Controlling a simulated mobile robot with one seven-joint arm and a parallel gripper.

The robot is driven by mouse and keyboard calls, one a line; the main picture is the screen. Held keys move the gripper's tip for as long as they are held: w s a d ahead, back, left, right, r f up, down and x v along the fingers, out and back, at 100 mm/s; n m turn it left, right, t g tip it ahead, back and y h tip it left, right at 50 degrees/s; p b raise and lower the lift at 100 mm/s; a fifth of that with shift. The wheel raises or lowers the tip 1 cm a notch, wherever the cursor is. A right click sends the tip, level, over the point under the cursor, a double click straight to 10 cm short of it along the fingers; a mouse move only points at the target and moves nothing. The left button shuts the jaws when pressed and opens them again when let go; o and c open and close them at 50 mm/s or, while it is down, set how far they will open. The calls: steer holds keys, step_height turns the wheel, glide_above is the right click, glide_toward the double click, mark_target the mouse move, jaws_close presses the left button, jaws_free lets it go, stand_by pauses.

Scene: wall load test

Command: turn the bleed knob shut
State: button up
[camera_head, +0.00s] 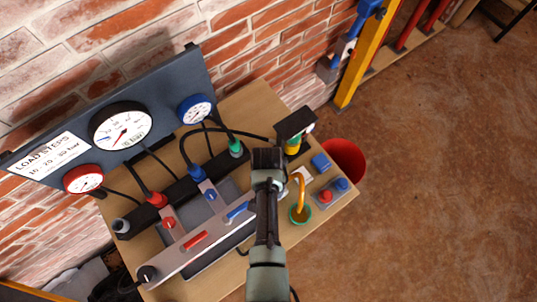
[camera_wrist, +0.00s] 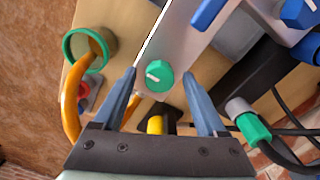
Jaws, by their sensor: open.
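The bleed knob looks to be the round green knob (camera_wrist: 158,77) with a white pointer line, at the end of the pale manifold bar (camera_wrist: 172,38) in the wrist view. My gripper (camera_wrist: 158,72) is open, with one finger on each side of the knob in that view. A gap shows between each finger and the knob; I cannot tell how far above it the tips are. In the head view my gripper (camera_head: 268,178) reaches over the bar's right end and hides the knob. The manifold bar (camera_head: 182,258) also shows there.
An orange hose (camera_wrist: 70,105) runs into a green-rimmed cup (camera_wrist: 67,42) beside the gripper. A blue lever (camera_head: 236,212) and red lever (camera_head: 195,240) sit on the bar. A button box (camera_head: 333,193) is at right. A gauge panel (camera_head: 150,60) stands behind.

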step_height(320, 180, up, 13)
steer(key=shift+b, duration=0.35)
stand_by(0.3)
steer(key=shift+a, duration=0.1)
stand_by(0.3)
